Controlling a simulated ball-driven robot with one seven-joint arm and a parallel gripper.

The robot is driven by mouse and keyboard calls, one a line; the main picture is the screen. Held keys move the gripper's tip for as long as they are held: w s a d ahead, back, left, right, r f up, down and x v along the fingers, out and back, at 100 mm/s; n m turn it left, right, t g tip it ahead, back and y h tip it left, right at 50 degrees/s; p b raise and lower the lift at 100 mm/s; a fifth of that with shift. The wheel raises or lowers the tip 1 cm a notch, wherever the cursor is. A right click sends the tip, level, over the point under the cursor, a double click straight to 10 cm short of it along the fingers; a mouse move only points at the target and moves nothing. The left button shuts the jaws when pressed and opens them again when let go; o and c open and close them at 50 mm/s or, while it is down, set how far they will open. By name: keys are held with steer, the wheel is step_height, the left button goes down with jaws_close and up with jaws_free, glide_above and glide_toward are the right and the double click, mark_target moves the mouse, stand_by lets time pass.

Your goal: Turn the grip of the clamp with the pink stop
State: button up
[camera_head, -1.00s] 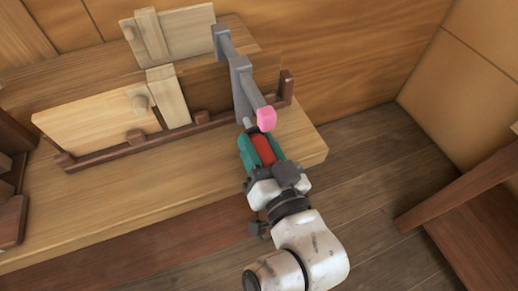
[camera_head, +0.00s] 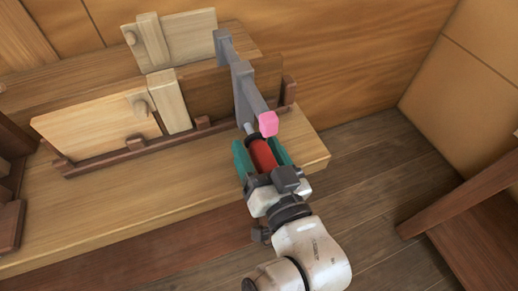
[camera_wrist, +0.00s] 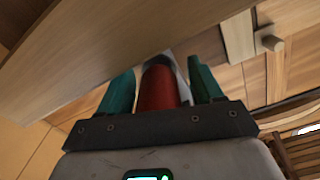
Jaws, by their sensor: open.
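The clamp (camera_head: 240,85) is a grey bar frame on the wooden bench, with a pink stop (camera_head: 268,123) on the near end of its bar. Its red grip (camera_head: 262,154) sits on a thin rod just below the stop. My gripper (camera_head: 258,152) is open, with its teal fingers on either side of the red grip. In the wrist view the red grip (camera_wrist: 158,88) stands between my two fingers (camera_wrist: 160,85), with a visible gap to each. The grip's far end is partly hidden in the wrist view.
Light wooden boards (camera_head: 97,122) stand in a dark rail (camera_head: 110,155) on the bench (camera_head: 140,190), left of the clamp. The bench's right edge lies close to my gripper. Open floor (camera_head: 365,180) lies to the right, with a brown wooden piece (camera_head: 470,215) beyond.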

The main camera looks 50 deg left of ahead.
steer(key=b+v, duration=0.1)
steer(key=v, duration=1)
steer(key=shift+f, duration=0.1)
stand_by(1.4)
steer(key=w+d+f+m+h+p, duration=0.25)
steer(key=d+f+h, duration=0.3)
steer(key=d, duration=0.45)
steer(key=w+d+f+m+h+p, duration=0.15)
steer(key=d+f+h+p, duration=0.35)
steer(key=d, duration=0.6)
steer(key=s+d+f+m+g+h+p, duration=0.1)
steer(key=s+d+f+m+g+h, duration=0.1)
steer(key=s+d, duration=0.4)
steer(key=s+d+f+m+g+h+p, duration=0.2)
steer(key=s+d, duration=0.4)
steer(key=d, duration=0.6)
steer(key=shift+m+g+h+p, duration=0.3)
steer(key=shift+m+g+h, duration=0.6)
steer(key=shift+m+h, duration=0.25)
